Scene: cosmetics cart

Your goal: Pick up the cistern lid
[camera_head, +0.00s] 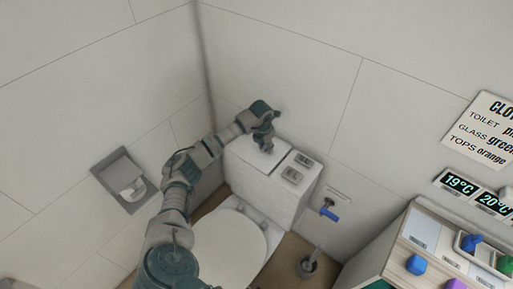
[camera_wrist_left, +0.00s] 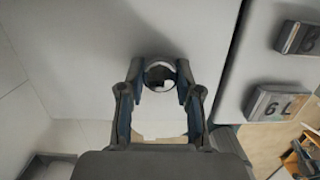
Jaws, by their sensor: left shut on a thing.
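The cistern lid (camera_head: 248,154) is a pale flat panel on top of the white cistern (camera_head: 268,190). In the left wrist view the lid (camera_wrist_left: 100,40) fills the upper left, with a dark seam along its right edge. A round, shiny knob (camera_wrist_left: 160,73) stands on it. My left gripper (camera_head: 266,144) is above the lid, and in the wrist view its fingers (camera_wrist_left: 160,88) are closed on both sides of the knob. The lid looks level; I cannot tell whether it is slightly raised. My right gripper is not in view.
Two flush buttons (camera_head: 292,175) sit on the cistern's right part. The toilet seat (camera_head: 228,245) is below in front. A blue-handled valve (camera_head: 329,212) and a toilet brush (camera_head: 309,265) are at right, then a cart (camera_head: 408,245). A paper holder (camera_head: 124,180) is on the left wall.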

